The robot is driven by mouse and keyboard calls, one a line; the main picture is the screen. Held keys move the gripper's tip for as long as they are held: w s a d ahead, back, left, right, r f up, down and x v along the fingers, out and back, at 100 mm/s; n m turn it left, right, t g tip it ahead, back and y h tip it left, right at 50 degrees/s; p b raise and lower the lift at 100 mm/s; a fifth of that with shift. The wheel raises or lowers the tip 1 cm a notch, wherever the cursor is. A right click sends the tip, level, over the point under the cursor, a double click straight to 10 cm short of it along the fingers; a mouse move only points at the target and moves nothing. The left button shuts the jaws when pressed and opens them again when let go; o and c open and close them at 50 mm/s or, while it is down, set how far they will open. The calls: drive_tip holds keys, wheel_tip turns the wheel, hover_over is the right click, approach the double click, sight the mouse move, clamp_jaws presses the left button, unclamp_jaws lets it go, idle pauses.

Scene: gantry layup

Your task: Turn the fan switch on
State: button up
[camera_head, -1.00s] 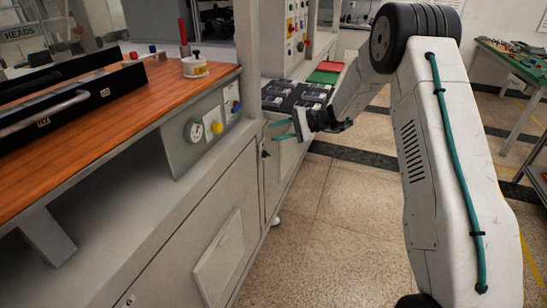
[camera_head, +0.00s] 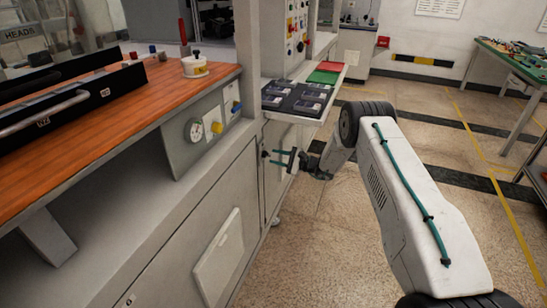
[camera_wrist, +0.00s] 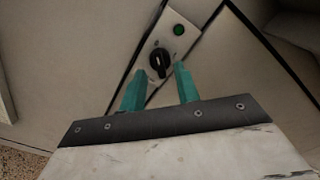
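The switch is a black rotary knob (camera_wrist: 160,62) on a small pale plate with a green round lamp (camera_wrist: 179,30) beside it, seen in the wrist view. The lamp looks dark green; I cannot tell whether it is lit. My gripper (camera_wrist: 159,82) has two teal fingers standing apart, one on either side of the knob's near end, with a gap between them. I cannot tell whether they touch the knob. In the head view my gripper (camera_head: 281,158) is low by the cabinet's front, right of the dial panel, with its fingers apart. The knob shows only as a small dark spot (camera_head: 264,154) there.
A shelf holding dark cartridges (camera_head: 297,98) juts out above my gripper. The floor to the right is clear.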

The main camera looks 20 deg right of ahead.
drive_tip(key=shift+x, duration=1)
clamp_jaws()
